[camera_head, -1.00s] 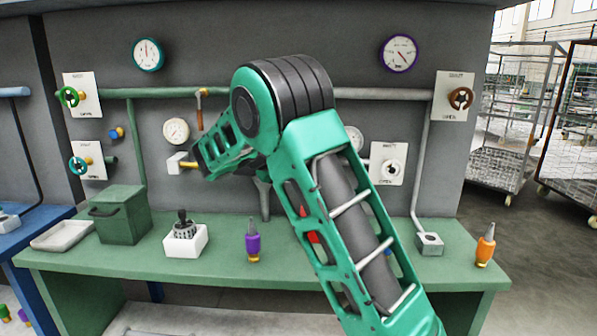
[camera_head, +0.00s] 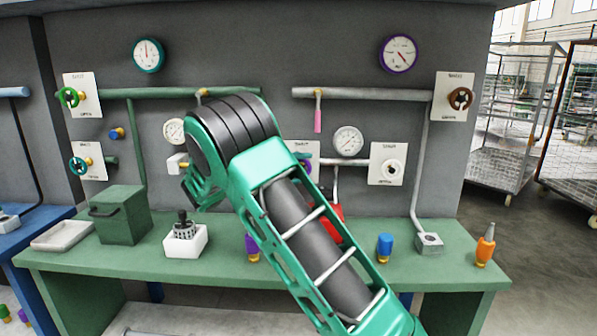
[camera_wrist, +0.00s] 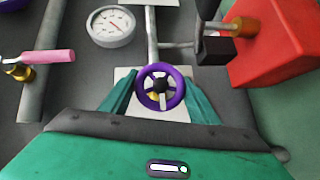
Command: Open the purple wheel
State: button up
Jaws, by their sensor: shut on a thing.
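The purple wheel (camera_wrist: 160,107) is a small spoked ring with a dark hub, in front of a pale plate (camera_wrist: 125,75) on the wall. It is in the middle of the wrist view. The green fingers of my gripper (camera_wrist: 160,92) stand on both sides of it, shut on its rim. In the head view only a sliver of the purple wheel (camera_head: 304,157) shows past my arm, by its SHUT-labelled plate (camera_head: 313,148). The fingers are hidden there behind my arm. The plate's other label is covered.
A white gauge (camera_head: 348,141), a pink lever (camera_head: 318,114) and a white wheel (camera_head: 393,166) are close by. A red box (camera_wrist: 275,45) is to the right in the wrist view. Bottles, a green box (camera_head: 122,218) and a joystick (camera_head: 182,232) stand on the green bench (camera_head: 215,266).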

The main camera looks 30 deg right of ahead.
jog(key=shift+w+a+f, duration=0.1)
jog(key=shift+w+a, duration=0.15)
jog(key=shift+a, duration=0.05)
jog(key=o, duration=1.1)
jog(key=shift+c, duration=0.2)
jog(key=shift+s+d, duration=0.1)
jog(key=shift+d, duration=0.05)
jog(key=v, duration=1.1)
jog(key=shift+f, duration=0.1)
